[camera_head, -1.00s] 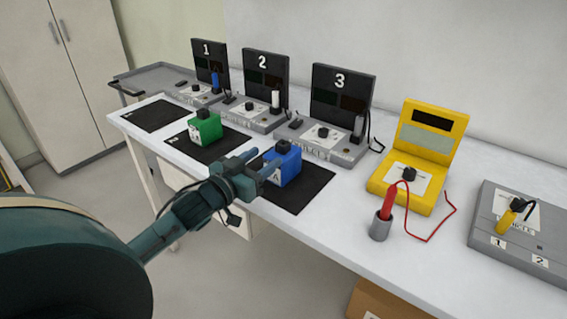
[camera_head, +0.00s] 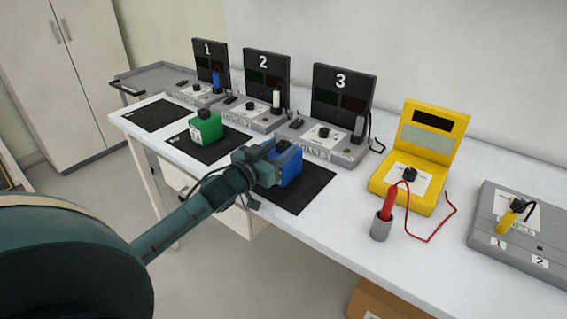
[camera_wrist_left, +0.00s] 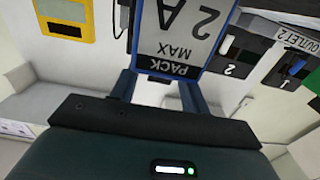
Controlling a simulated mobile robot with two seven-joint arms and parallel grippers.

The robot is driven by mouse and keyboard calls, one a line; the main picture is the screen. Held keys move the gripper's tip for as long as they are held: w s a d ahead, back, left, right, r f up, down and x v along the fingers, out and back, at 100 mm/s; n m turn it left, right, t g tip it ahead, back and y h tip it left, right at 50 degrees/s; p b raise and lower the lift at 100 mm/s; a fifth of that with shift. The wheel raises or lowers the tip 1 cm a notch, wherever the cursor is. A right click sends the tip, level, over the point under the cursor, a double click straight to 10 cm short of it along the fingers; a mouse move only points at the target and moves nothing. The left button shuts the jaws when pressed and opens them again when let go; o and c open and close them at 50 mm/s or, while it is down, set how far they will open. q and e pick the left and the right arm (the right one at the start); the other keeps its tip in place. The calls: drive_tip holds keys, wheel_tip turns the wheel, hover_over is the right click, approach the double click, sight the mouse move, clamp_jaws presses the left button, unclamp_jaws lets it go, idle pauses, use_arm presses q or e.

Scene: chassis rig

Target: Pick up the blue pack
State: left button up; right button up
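The blue pack (camera_head: 291,168) stands upright on the dark mat in front of outlet 3, with a dark knob on top. My left gripper (camera_head: 269,164) is at its near left side and hides part of it. In the left wrist view, the pack's label (camera_wrist_left: 180,35), reading "PACK MAX 2A" upside down, lies ahead between the two spread fingers (camera_wrist_left: 160,90). The fingers look apart; I cannot tell whether they touch the pack. My right gripper is not in view.
A green pack (camera_head: 206,127) stands on the mat to the left. Outlet units 1 (camera_head: 194,95), 2 (camera_head: 252,117) and 3 (camera_head: 325,143) line the back. A yellow tester (camera_head: 408,187) with a red probe (camera_head: 389,203) and a grey box (camera_head: 520,240) are to the right.

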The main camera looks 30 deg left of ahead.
use_arm(q)
clamp_jaws()
idle(0.4)
drive_tip(key=shift+r, duration=0.1)
